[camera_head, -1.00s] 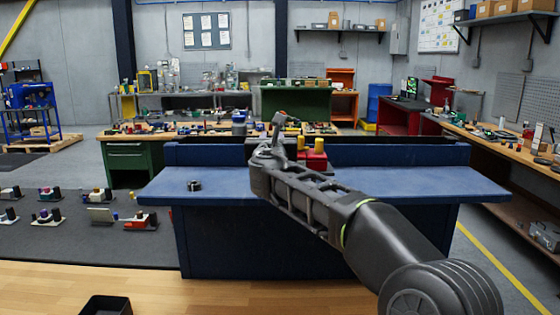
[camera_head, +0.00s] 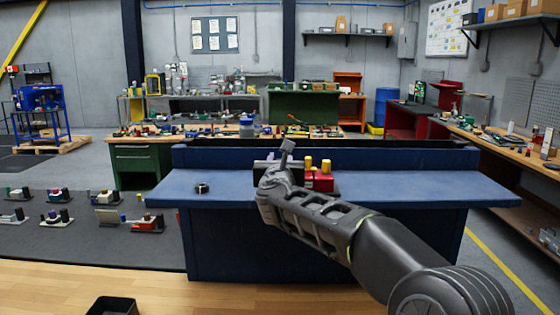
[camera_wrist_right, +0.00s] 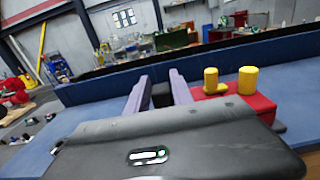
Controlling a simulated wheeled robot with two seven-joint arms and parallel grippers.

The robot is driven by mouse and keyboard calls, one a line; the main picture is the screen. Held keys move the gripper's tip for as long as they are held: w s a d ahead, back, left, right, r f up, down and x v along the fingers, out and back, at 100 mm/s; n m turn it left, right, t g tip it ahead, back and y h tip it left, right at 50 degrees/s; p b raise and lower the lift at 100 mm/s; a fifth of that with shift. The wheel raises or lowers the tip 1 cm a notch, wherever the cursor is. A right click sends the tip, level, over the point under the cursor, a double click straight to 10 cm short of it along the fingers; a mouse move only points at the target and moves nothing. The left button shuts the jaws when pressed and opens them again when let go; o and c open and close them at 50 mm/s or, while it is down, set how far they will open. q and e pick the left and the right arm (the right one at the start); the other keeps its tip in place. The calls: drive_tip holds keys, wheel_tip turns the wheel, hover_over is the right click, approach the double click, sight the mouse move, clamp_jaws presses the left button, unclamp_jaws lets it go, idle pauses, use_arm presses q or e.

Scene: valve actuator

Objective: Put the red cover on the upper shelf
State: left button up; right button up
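The red cover (camera_head: 320,182) has two yellow knobs on top and is over the blue bench, in front of its raised back. In the right wrist view the red cover (camera_wrist_right: 256,108) lies right of my fingers. My right gripper (camera_head: 286,152) is beside it on the left. In the right wrist view the fingers of my right gripper (camera_wrist_right: 160,90) close on a dark block that seems part of the cover's piece. Whether its underside touches the bench is hidden. Which ledge is the upper shelf is unclear. My left gripper is out of view.
The blue bench (camera_head: 400,192) has a raised blue back panel (camera_head: 400,160) with a dark top strip. A dark bin (camera_head: 110,306) is at the lower left. The bench's right side is clear.

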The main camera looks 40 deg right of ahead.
drive_tip(key=o, duration=0.4)
drive_tip(key=shift+s+a+b, duration=0.3)
drive_tip(key=shift+s+a, duration=0.1)
drive_tip(key=shift+s, duration=0.1)
drive_tip(key=b+v, duration=0.3)
drive_tip(key=v, duration=0.7)
drive_tip(key=shift+s+a, duration=0.25)
drive_tip(key=shift+s, duration=0.05)
